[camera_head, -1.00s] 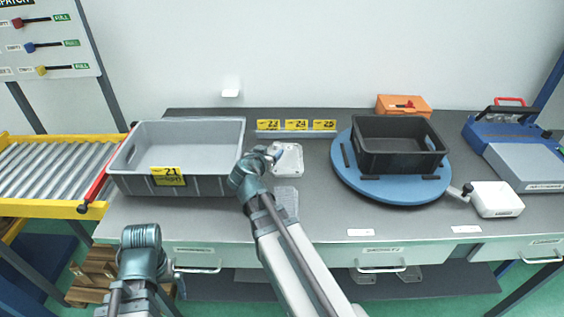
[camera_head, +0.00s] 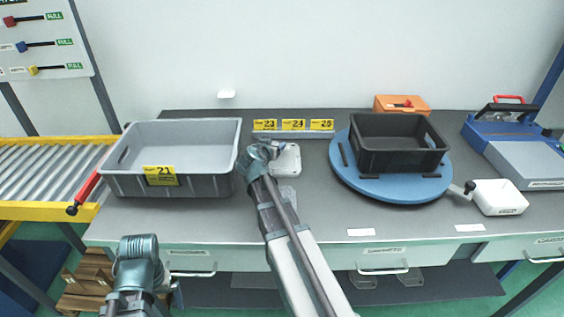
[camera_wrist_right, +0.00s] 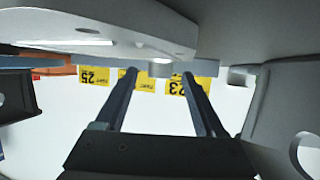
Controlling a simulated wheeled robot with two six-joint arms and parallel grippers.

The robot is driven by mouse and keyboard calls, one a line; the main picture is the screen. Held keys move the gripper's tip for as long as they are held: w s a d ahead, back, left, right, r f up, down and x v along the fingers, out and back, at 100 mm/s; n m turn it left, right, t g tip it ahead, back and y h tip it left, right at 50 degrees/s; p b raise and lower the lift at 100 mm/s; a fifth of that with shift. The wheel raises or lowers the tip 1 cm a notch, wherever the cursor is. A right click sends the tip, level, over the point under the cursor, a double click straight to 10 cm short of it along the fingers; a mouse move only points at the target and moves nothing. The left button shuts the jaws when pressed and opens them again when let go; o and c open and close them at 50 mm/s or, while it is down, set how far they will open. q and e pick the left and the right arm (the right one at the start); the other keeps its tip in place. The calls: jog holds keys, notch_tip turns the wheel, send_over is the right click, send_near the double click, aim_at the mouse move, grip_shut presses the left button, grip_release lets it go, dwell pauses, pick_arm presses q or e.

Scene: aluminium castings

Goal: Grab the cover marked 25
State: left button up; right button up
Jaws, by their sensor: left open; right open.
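A pale square casting (camera_head: 287,162) with rounded corners lies on the grey bench, in front of the yellow label 24. I can read no number on it. The yellow label 25 (camera_head: 320,125) stands on a strip behind it, and shows in the right wrist view (camera_wrist_right: 95,76). My right gripper (camera_head: 276,149) is over the casting's left and far part, partly hidden by its wrist. In the right wrist view its two fingers (camera_wrist_right: 158,84) are apart with nothing between them. My left gripper (camera_head: 173,291) is low at the bench's front, mostly hidden by its arm.
A grey crate (camera_head: 207,182) labelled 21 stands left of my right arm. A black bin (camera_head: 400,160) sits on a blue turntable (camera_head: 345,173) to the right. An orange box (camera_head: 385,102) is behind it. A white box (camera_head: 500,196) and a blue machine (camera_head: 490,127) are further right.

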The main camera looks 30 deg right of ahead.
jog(key=shift+w+d, duration=0.1)
jog(key=shift+d, duration=0.05)
jog(key=shift+c, duration=0.3)
grip_shut()
